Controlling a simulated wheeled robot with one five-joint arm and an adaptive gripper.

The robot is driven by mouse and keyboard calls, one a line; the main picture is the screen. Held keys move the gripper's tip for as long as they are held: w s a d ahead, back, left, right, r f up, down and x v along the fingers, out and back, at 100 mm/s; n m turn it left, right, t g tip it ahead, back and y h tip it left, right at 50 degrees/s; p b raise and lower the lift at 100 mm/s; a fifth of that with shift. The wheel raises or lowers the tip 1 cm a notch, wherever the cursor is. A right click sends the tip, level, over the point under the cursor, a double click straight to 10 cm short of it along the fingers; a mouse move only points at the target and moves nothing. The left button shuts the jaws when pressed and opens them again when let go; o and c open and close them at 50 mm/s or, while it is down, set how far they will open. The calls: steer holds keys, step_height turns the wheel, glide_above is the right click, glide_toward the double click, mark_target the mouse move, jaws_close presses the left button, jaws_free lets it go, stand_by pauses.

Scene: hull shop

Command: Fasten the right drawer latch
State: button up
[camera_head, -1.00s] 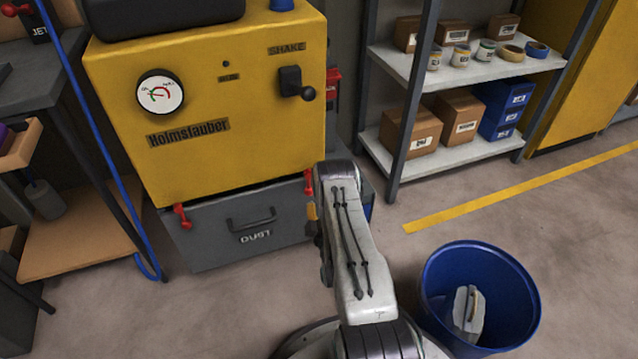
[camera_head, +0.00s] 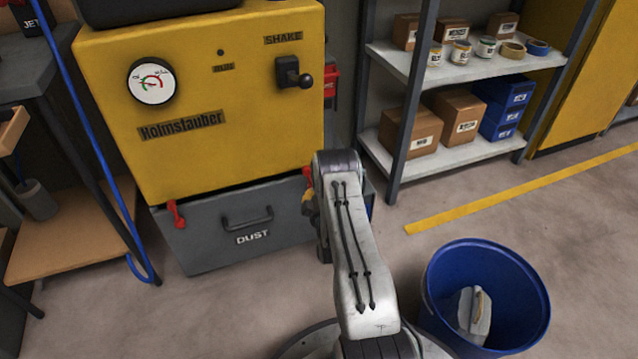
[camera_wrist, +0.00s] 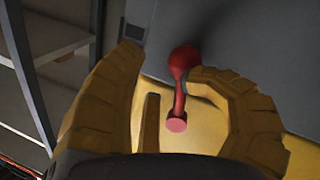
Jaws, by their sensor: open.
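The grey dust drawer (camera_head: 205,243) sits under the yellow cabinet (camera_head: 215,130) and looks pushed in. Its right latch is red; in the head view only a bit of it (camera_head: 308,176) shows beside my arm. In the wrist view the right latch (camera_wrist: 179,95) has a round knob against the grey drawer face and a stem reaching over the yellow panel. My gripper (camera_wrist: 163,62) is open, its two yellow fingers on either side of the latch. The right finger is close to the knob; I cannot tell whether it touches. The left red latch (camera_head: 176,214) is at the drawer's upper left corner.
A blue bin (camera_head: 484,297) with a pale item inside stands right of my arm. A shelf rack (camera_head: 460,66) with boxes stands behind. A workbench (camera_head: 75,235) and blue hose (camera_head: 92,150) are at left. Floor before the drawer is clear.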

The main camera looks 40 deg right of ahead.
steer(key=shift+w+r, duration=0.45)
steer(key=shift+r, duration=0.25)
steer(key=shift+w, duration=0.15)
steer(key=c, duration=0.4)
steer(key=shift+s+f, duration=0.2)
steer(key=shift+f, duration=0.2)
jaws_close()
